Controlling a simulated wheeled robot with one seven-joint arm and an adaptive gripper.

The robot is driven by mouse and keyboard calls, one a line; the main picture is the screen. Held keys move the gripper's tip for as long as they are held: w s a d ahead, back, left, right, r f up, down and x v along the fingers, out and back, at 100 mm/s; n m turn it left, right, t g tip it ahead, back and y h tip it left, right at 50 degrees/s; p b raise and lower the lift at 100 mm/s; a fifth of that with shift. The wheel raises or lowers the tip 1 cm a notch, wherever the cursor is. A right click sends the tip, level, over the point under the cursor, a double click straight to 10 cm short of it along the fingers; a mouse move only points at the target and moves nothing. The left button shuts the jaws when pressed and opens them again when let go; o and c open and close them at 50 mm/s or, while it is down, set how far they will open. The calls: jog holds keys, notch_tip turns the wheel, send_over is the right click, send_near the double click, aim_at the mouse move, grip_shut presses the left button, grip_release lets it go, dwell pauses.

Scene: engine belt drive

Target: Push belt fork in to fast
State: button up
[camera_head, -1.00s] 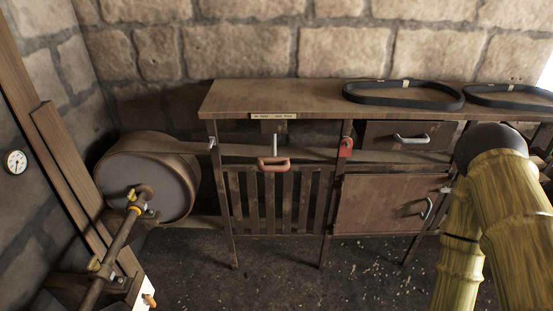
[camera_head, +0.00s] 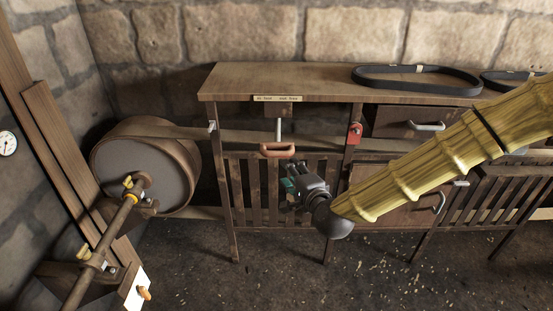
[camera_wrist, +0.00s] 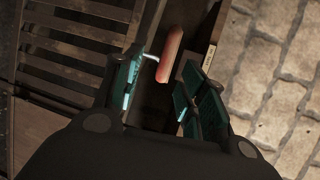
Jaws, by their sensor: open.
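The belt fork's orange-brown handle (camera_head: 277,149) hangs on a pale rod below the front edge of the wooden bench, under a small label plate (camera_head: 277,98) too small to read. In the wrist view the handle (camera_wrist: 171,54) shows as a reddish bar beyond my fingertips, between their lines. My gripper (camera_head: 289,185) is in front of the slatted guard, a little below and right of the handle. In the wrist view my gripper (camera_wrist: 155,92) has its teal fingers spread, with nothing between them. It appears apart from the handle.
A flat belt runs from the large drum (camera_head: 145,170) at left behind the bench legs. A red tag-like part (camera_head: 354,133) sits on the bench post right of the handle. Black belt loops (camera_head: 417,80) lie on the bench top (camera_head: 300,78). The floor in front is open.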

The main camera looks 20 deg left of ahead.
aim_at(278, 156)
jog(key=x, duration=0.3)
jog(key=r+p+x, duration=0.1)
jog(key=x, duration=0.3)
jog(key=p+x, duration=0.1)
jog(key=x, duration=0.3)
jog(key=shift+w+a+r, duration=0.1)
jog(key=shift+a+r, duration=0.1)
jog(key=shift+a, duration=0.05)
grip_shut()
